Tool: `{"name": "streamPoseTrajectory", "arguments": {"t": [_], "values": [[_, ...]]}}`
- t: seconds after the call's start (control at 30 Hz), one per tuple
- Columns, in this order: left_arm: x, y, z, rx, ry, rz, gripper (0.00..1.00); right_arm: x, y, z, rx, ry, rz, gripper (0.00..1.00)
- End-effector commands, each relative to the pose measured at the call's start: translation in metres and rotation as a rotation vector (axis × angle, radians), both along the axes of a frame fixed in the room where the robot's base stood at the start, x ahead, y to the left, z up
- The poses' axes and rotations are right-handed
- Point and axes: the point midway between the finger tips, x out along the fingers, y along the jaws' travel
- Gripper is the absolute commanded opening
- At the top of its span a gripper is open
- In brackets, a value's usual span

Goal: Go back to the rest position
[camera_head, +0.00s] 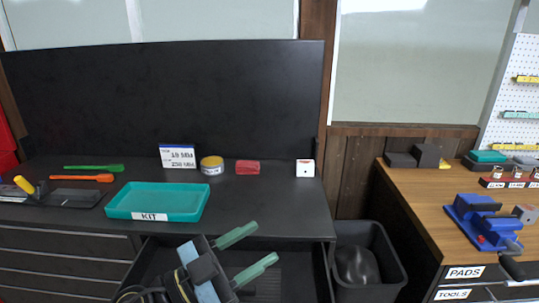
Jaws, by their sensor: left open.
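My left gripper (266,242) reaches in from the bottom of the head view. Its two green fingers are spread apart with nothing between them. It shows in front of the open drawer (282,285) below the black worktop. I cannot tell how high it is over the drawer floor. My right gripper is not in view.
A teal tray labelled KIT (157,201) sits on the black worktop (275,212). Behind it stand a sign (177,156), a round tin (211,165), a red block (247,167) and a white box (305,168). A dark bin (368,260) stands right of the drawer, before a wooden bench (415,195).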

Motion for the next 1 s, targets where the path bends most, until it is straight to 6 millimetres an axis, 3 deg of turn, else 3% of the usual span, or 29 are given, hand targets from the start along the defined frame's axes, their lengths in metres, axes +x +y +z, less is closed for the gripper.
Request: {"name": "streamPoseTrajectory", "arguments": {"t": [0.07, 0.17, 0.27, 0.37, 0.5, 0.6, 0.7, 0.83, 1.0], "values": [[0.011, 0.023, 0.010, -0.120, 0.027, 0.183, 0.47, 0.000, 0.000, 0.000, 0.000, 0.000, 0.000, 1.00], [0.026, 0.061, 0.005, -0.204, 0.103, 0.431, 0.47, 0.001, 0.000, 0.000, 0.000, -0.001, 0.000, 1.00], [0.032, 0.102, -0.019, -0.222, 0.232, 0.671, 0.47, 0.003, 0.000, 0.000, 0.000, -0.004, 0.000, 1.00], [0.025, 0.139, -0.059, -0.172, 0.407, 0.880, 0.47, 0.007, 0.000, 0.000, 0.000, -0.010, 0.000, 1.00], [-0.010, 0.178, -0.127, -0.007, 0.711, 1.082, 0.47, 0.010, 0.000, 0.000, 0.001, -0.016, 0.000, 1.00], [-0.048, 0.191, -0.169, 0.141, 0.922, 1.135, 0.47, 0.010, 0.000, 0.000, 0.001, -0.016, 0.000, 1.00], [-0.086, 0.196, -0.199, 0.278, 1.095, 1.130, 0.47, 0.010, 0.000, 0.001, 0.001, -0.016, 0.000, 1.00], [-0.133, 0.196, -0.225, 0.434, 1.277, 1.073, 0.47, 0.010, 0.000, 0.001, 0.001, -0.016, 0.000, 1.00], [-0.192, 0.191, -0.244, 0.612, 1.472, 0.946, 0.47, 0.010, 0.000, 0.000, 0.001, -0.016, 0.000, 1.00]]}}
